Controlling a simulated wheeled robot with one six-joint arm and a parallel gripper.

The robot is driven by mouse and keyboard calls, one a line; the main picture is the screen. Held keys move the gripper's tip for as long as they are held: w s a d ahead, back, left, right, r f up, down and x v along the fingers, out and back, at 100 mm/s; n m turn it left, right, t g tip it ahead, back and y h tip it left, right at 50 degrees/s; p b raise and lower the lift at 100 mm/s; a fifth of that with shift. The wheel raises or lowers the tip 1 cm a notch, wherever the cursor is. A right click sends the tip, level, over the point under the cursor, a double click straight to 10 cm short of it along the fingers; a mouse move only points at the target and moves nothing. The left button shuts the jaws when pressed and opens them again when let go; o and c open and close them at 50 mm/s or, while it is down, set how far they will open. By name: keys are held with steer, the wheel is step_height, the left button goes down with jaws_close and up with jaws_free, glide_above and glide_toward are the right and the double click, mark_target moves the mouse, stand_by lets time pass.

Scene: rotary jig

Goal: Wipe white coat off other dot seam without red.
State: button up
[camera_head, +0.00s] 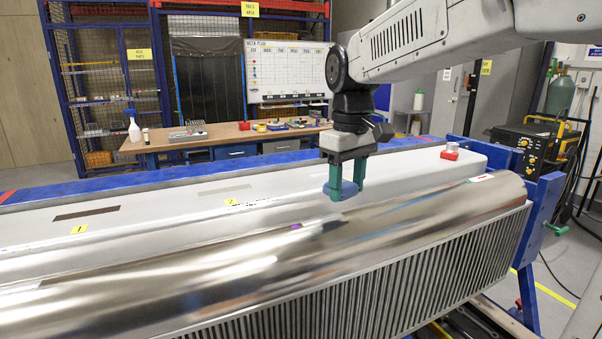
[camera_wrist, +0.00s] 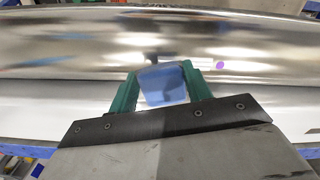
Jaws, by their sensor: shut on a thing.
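My gripper (camera_head: 347,183) has green fingers shut on a blue-grey pad (camera_head: 341,192). It hangs over the assembly near the join of the shiny metal cylinder (camera_head: 420,215) and the white-grey body (camera_head: 150,218) behind it. In the wrist view the pad (camera_wrist: 163,86) sits between both fingers; I cannot tell whether it touches the surface. A purple dot (camera_head: 296,227) is on the shiny metal, left of the pad; it also shows in the wrist view (camera_wrist: 220,65). A white tag with red (camera_head: 482,177) lies near the cylinder's right end. No white coat is clearly distinguishable on the glossy metal.
On the white-grey body are a dark strip (camera_head: 86,213) by yellow label 1 (camera_head: 79,229), and a pale strip (camera_head: 225,188) by label 2 (camera_head: 231,202). A red block with a pale top (camera_head: 449,155) stands at its right end. A blue frame (camera_head: 540,210) supports the assembly.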

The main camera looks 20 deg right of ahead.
steer(key=shift+r, duration=1.75)
